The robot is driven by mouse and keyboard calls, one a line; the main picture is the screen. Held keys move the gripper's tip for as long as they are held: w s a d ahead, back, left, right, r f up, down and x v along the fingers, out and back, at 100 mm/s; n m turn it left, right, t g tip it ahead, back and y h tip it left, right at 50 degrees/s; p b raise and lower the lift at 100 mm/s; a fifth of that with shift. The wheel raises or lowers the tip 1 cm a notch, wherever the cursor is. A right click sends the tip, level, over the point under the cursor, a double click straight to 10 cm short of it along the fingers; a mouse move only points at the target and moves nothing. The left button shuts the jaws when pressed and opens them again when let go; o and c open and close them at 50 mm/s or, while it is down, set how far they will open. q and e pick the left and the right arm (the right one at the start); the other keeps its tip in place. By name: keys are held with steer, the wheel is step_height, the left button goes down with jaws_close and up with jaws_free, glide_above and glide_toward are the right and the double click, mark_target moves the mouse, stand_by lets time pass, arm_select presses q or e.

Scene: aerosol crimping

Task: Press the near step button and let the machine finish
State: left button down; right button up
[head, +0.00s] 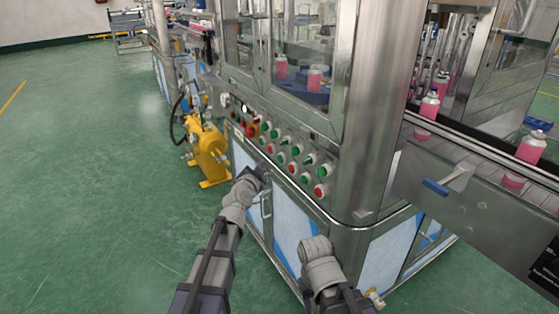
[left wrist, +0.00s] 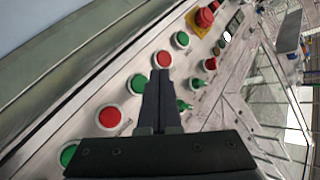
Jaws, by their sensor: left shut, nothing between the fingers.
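The machine's sloped control panel (head: 268,150) carries rows of red and green buttons. A red button (head: 320,190) and a green button (head: 326,170) are at its near end; I cannot tell which one is the step button. My left gripper (head: 262,171) is shut and empty, at the panel's lower edge. In the left wrist view its closed fingers (left wrist: 158,75) point at the panel, close to a green button (left wrist: 137,84) and a red button (left wrist: 163,60). I cannot tell if they touch. Only my right arm's wrist shows at the bottom; its gripper is hidden.
A red emergency stop (left wrist: 205,17) on a yellow plate is farther along the panel. A yellow machine (head: 208,152) stands on the floor at left. Pink cans (head: 430,103) stand on a conveyor at right. A steel corner post (head: 372,110) rises beside the panel. The green floor at left is clear.

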arm_select(q)
steer(key=shift+w+d, duration=0.5)
steer(key=shift+d, duration=0.2)
steer(key=shift+w+d, duration=0.5)
steer(key=shift+d, duration=0.15)
steer(key=shift+w+d, duration=0.1)
steer(key=shift+d, duration=0.05)
stand_by(1.1)
steer(key=shift+w+d, duration=0.15)
steer(key=shift+d, duration=0.05)
steer(key=shift+w+d, duration=0.25)
steer(key=shift+d, duration=0.1)
stand_by(0.8)
steer(key=shift+s+a, duration=0.5)
steer(key=shift+a, duration=0.15)
stand_by(0.3)
steer(key=shift+s+a, duration=0.75)
steer(key=shift+a, duration=0.3)
steer(key=shift+s+a, duration=0.75)
steer(key=shift+a, duration=0.25)
